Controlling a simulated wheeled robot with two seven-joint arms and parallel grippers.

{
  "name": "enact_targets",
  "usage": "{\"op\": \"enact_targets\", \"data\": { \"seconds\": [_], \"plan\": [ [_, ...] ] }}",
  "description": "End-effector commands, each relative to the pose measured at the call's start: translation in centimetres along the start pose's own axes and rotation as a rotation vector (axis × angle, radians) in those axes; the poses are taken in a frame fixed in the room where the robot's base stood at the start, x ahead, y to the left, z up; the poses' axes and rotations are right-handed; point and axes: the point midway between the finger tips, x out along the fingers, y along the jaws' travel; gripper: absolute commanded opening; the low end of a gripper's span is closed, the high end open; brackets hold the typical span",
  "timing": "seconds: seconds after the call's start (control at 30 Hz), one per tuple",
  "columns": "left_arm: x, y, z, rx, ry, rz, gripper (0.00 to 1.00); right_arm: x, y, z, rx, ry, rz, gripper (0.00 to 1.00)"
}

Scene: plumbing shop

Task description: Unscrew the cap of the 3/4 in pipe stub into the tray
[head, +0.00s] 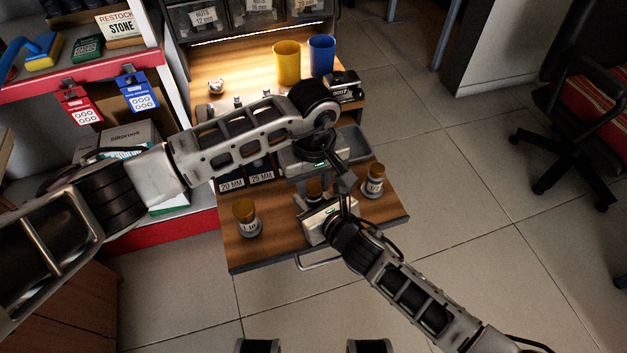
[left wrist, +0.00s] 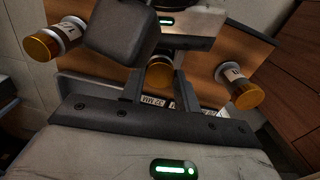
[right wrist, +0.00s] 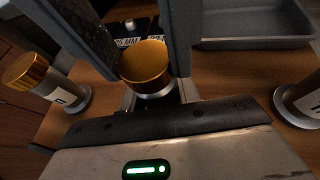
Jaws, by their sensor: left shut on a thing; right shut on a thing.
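The middle pipe stub has a brass cap (head: 314,186) and stands upright between my two grippers; its label is hidden. My left gripper (head: 322,176) reaches in from behind and is shut on the cap, which also shows between its fingers in the left wrist view (left wrist: 160,72). My right gripper (head: 322,200) comes from the front, low down, and is shut on the stub's body under the cap. In the right wrist view the cap (right wrist: 146,63) sits above a silver band (right wrist: 155,92). The grey tray (head: 355,139) lies behind, partly hidden by my left gripper; its visible part is empty.
Another capped stub (head: 246,218) stands at the left and one (head: 373,181) at the right, close to my right gripper. Size-labelled bins (head: 232,184) lie behind. Yellow (head: 286,63) and blue (head: 321,57) cups stand farther back.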

Motion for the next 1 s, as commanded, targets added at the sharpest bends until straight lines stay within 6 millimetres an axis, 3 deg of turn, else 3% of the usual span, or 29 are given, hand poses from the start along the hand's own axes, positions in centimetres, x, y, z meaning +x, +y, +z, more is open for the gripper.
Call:
{"op": "enact_targets", "data": {
  "seconds": [0.3, 0.4, 0.77, 0.8, 0.87, 1.0],
  "plan": [
    [-0.01, -0.09, 0.0, -0.605, 0.0, -0.003, 0.04, 0.0, -0.16, -0.07, -0.001, 0.002, -0.003, 0.0],
    [0.01, -0.1, 0.03, -0.731, 0.0, -0.004, 0.04, 0.0, -0.16, -0.08, 0.0, 0.002, -0.003, 0.0],
    [0.04, -0.13, 0.07, -0.795, -0.001, -0.005, 0.04, 0.0, -0.17, -0.08, 0.0, 0.002, -0.004, 0.0],
    [0.05, -0.13, 0.07, -0.795, -0.001, -0.005, 0.37, 0.0, -0.17, -0.08, 0.0, 0.002, -0.004, 0.0],
    [0.04, -0.13, 0.07, -0.794, -0.001, -0.005, 0.53, 0.0, -0.18, -0.08, 0.0, 0.003, -0.004, 0.0],
    [0.05, -0.12, 0.12, -0.793, -0.002, -0.006, 0.53, 0.01, -0.19, -0.08, 0.0, 0.002, -0.004, 0.0]
  ]
}}
